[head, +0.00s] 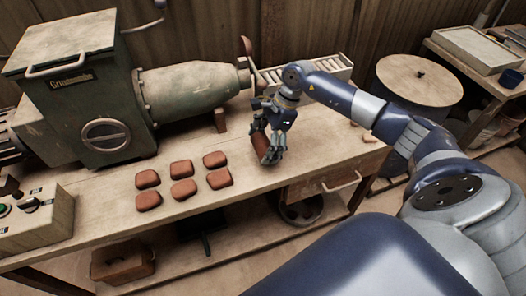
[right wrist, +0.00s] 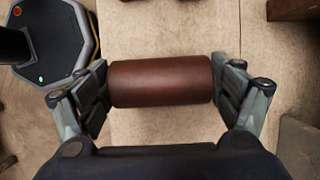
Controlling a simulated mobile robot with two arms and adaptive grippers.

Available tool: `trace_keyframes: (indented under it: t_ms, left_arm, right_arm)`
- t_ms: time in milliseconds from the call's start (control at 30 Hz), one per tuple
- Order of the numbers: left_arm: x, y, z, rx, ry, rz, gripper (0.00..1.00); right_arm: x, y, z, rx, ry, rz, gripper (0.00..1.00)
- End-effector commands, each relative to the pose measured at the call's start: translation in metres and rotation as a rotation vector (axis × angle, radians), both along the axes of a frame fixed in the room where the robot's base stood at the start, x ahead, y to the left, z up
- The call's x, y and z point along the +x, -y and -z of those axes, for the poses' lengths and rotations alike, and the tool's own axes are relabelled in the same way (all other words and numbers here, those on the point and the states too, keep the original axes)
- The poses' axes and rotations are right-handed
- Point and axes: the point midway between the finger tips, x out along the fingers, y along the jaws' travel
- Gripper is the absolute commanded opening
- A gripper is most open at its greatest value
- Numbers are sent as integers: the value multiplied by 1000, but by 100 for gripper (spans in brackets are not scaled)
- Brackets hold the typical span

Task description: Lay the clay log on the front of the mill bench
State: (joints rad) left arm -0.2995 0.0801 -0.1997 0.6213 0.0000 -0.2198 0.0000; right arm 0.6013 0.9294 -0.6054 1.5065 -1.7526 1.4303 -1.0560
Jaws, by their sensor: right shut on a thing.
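The clay log (head: 265,148) is a reddish-brown cylinder. It shows fully in the right wrist view (right wrist: 161,81), lying crosswise between the finger pads. My right gripper (head: 270,135) is shut on the log's two ends. In the head view it holds the log tilted over the right part of the wooden mill bench (head: 253,195), near the mill's nozzle. I cannot tell whether the log touches the bench top. The fingers and wrist hide part of the log in the head view. My left gripper is not in view.
Several reddish clay pieces (head: 181,168) lie in two rows on the bench, left of the log. The green mill (head: 80,95) with its nozzle (head: 195,90) stands behind. A control box (head: 40,220) sits at the left. Bare bench lies between the pieces and the gripper.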

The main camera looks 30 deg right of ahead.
Motion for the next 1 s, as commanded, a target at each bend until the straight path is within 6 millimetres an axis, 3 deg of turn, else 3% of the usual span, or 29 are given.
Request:
trace_keyframes:
  t_ms: [67, 300, 667, 700, 733, 1000]
  left_arm:
    - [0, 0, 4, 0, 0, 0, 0]
    - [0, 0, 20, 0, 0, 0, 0]
    - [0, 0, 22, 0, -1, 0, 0]
    - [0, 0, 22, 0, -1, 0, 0]
    - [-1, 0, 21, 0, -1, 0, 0]
    - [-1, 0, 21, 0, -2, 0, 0]
  right_arm:
    - [7, 1, 0, 3, 5, 2, 47]
    - [6, 2, 35, 2, 0, 1, 47]
    - [7, 2, 38, 0, 2, 0, 47]
    - [6, 2, 38, 0, 0, 0, 90]
    - [6, 2, 38, 0, 0, 0, 97]
    - [6, 2, 38, 0, 0, 0, 100]
